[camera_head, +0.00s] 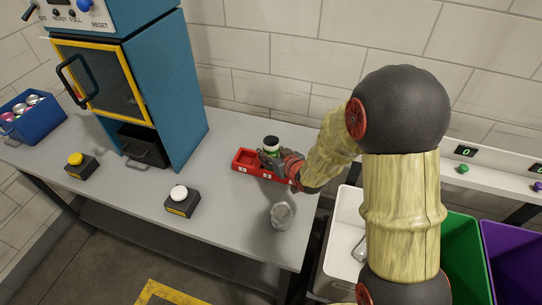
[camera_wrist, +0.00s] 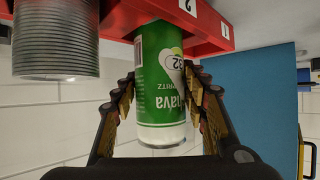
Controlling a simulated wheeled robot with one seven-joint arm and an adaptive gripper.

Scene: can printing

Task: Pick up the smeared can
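A green can (camera_wrist: 160,85) with a white band and printed label stands in the red numbered tray, at the slot end marked 1 in the wrist view, which looks upside down. Its dark top (camera_head: 271,139) shows in the head view. My gripper (camera_wrist: 160,78) has one finger on each side of this can, very close to its sides; whether they press on it I cannot tell. A grey ribbed can (camera_wrist: 55,40) stands beside it in the wrist view. No smear is clear on the green label. The red tray (camera_head: 244,160) is partly hidden by my gripper.
A grey, unclear object (camera_head: 281,215) sits on the grey table (camera_head: 232,229) near its right edge. A blue machine (camera_head: 165,90), a yellow button box (camera_head: 75,165), a white button box (camera_head: 181,201) and a blue can bin (camera_head: 35,121) stand left. Bins (camera_head: 465,245) stand right.

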